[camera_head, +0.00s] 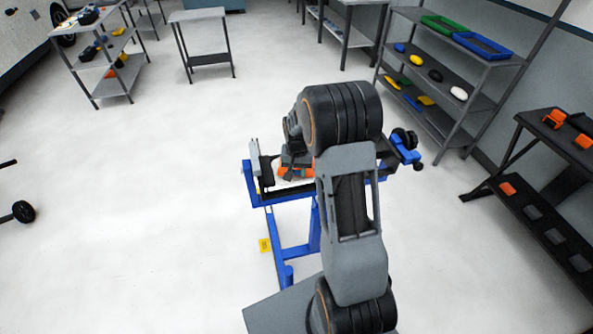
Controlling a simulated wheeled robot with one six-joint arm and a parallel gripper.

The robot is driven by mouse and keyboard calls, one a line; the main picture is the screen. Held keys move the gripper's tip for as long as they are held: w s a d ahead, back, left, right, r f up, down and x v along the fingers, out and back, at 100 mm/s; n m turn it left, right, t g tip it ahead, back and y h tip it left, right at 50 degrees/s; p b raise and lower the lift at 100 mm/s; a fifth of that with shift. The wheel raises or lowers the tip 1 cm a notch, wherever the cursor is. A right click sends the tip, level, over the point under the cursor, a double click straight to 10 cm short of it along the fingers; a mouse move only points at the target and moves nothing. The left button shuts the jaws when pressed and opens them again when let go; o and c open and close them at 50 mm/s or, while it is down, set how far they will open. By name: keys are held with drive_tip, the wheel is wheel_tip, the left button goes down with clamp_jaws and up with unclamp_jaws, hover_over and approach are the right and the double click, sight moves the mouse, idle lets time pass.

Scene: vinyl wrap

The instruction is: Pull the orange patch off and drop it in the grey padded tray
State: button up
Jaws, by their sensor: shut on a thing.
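The orange patch (308,172) shows as a small strip at the blue stand (250,180), low beside my arm. My gripper (293,163) is at the patch, shut on it, with its fingertips small and partly hidden by my own arm links. I cannot tell whether the patch still touches the surface under it. I cannot make out the grey padded tray for certain. Grey square pads (532,212) lie on the lower shelf of the dark rack at the right, with an orange piece (507,189) beside them.
The blue stand has a clamp-like part (405,145) at its right end. A dark rack (545,125) stands at the right edge, and a shelf unit (455,105) with coloured items stands behind. A small table (198,15) is at the back.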

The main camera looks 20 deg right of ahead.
drive_tip(key=shift+r, duration=0.15)
drive_tip(key=shift+r+p, duration=2.25)
drive_tip(key=shift+r, duration=1.1)
